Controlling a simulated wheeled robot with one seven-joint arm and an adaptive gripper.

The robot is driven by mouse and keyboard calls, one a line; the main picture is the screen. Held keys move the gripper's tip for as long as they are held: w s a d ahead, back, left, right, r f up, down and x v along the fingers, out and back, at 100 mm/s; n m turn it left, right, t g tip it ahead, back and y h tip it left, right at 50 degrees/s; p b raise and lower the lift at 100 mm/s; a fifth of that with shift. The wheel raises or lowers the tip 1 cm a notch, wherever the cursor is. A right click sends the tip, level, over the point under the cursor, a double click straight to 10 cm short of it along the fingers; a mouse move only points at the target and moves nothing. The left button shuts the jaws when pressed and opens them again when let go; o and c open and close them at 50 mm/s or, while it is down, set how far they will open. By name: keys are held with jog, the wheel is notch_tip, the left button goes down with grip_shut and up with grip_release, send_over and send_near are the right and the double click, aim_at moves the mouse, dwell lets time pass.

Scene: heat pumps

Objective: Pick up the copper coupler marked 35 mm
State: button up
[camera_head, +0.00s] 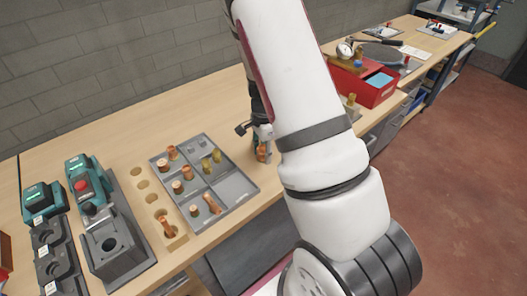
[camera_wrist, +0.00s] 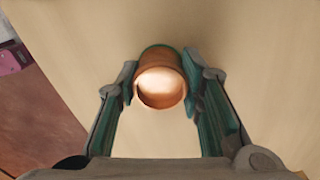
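A copper coupler (camera_wrist: 160,88) sits between the two fingertips of my gripper (camera_wrist: 159,80) in the wrist view, with its open end facing the camera. The green finger pads press against its left and right sides. In the head view my gripper (camera_head: 262,136) points down over the bench, to the right of the grey tray, and the coupler (camera_head: 262,153) shows at its tips. I cannot tell whether the coupler touches the bench. No 35 mm marking is readable on it.
The grey compartment tray (camera_head: 238,190) holds several copper and brass fittings. Left of it are a wooden block with holes (camera_head: 139,172), a grey fixture (camera_head: 128,262) and teal tools (camera_head: 85,180). A red box (camera_head: 370,95) stands right, beyond my arm.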

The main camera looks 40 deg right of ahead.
jog(key=c, duration=0.3)
jog(key=shift+c, duration=0.2)
